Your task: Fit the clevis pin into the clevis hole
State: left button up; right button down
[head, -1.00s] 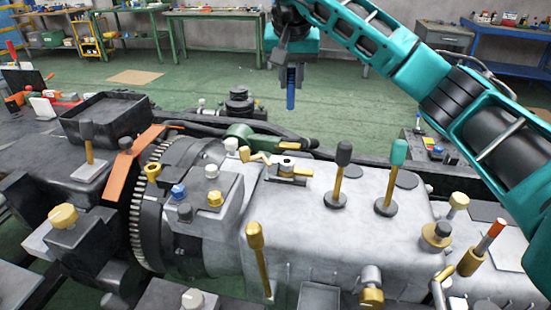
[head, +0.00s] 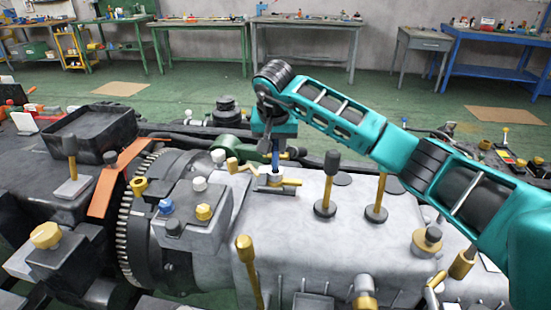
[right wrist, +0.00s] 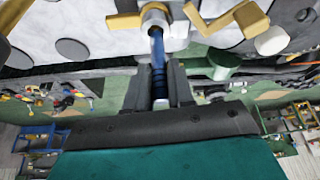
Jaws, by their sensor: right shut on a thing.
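The blue clevis pin (head: 275,160) points straight down from my right gripper (head: 274,144), which is shut on its upper part. The clevis (head: 270,178), a pale metal fitting with a brass lever, stands on the grey housing just below. In the right wrist view the pin (right wrist: 157,50) runs from between the fingers (right wrist: 159,85) to the round mouth of the clevis (right wrist: 156,19). The pin's far end meets the clevis hole; how deep it sits there I cannot tell. My left gripper is not in view.
Black-knobbed levers (head: 326,190) stand up from the housing (head: 300,235) to the right of the clevis. A toothed ring (head: 128,235), an orange strip (head: 105,185) and a block with coloured caps (head: 200,215) lie to the left. Workbenches stand far behind.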

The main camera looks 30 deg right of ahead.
aim_at(275, 157)
jog(key=shift+f, duration=2)
jog(key=shift+f, duration=0.1)
jog(key=c, duration=1)
grip_release()
jog(key=v, duration=1.2)
